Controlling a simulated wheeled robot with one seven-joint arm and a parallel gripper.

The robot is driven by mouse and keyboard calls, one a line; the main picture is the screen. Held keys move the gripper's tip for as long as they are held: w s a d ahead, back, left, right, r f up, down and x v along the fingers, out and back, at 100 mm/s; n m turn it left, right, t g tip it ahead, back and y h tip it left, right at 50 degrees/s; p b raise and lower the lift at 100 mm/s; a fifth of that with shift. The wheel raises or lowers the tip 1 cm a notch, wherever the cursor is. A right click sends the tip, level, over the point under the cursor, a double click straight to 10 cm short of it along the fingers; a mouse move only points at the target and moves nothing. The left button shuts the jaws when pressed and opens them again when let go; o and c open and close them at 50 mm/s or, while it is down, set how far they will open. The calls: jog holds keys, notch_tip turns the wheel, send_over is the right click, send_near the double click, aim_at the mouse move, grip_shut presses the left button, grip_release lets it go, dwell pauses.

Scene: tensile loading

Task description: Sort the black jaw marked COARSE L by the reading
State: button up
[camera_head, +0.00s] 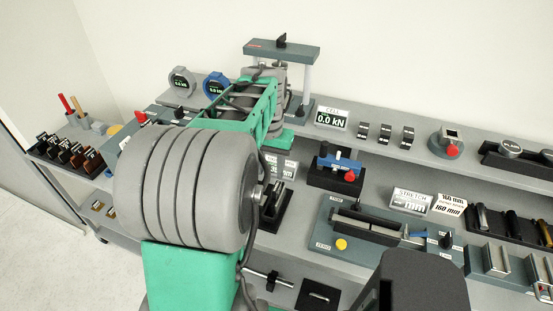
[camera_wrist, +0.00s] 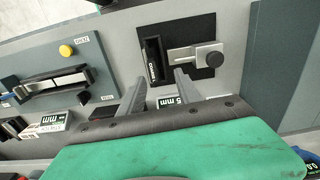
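The black jaw (camera_wrist: 153,62) with white lettering, seemingly COARSE, sits on a black plate (camera_wrist: 207,24) in the wrist view, at the end of a grey metal bar with a round knob (camera_wrist: 206,61). I cannot make out an L. My gripper (camera_wrist: 161,78) is open and empty, its two fingers apart and pointing at the near edge of that plate, with the jaw just beyond the fingertips. In the head view my arm hides the gripper and part of this display (camera_head: 281,167).
A stretch rig (camera_head: 322,237) with a yellow button stands to the right in the head view, behind it a blue-and-red device (camera_head: 337,167). A rack of several black-topped jaws (camera_head: 68,152) is at far left. A CELL display (camera_head: 331,119) reads 0.0 kN on the upper shelf.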

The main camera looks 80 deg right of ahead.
aim_at(275, 185)
jog(key=shift+s+d+f, duration=0.1)
jog(key=shift+s+d, duration=0.1)
jog(key=shift+s, duration=0.7)
jog(key=shift+f+m, duration=0.3)
jog(key=shift+f, duration=0.05)
notch_tip(275, 185, down, 7)
jog(key=shift+r+p, duration=0.1)
jog(key=shift+p, duration=0.55)
jog(key=shift+c, duration=0.4)
grip_shut()
jog(key=shift+w, duration=0.3)
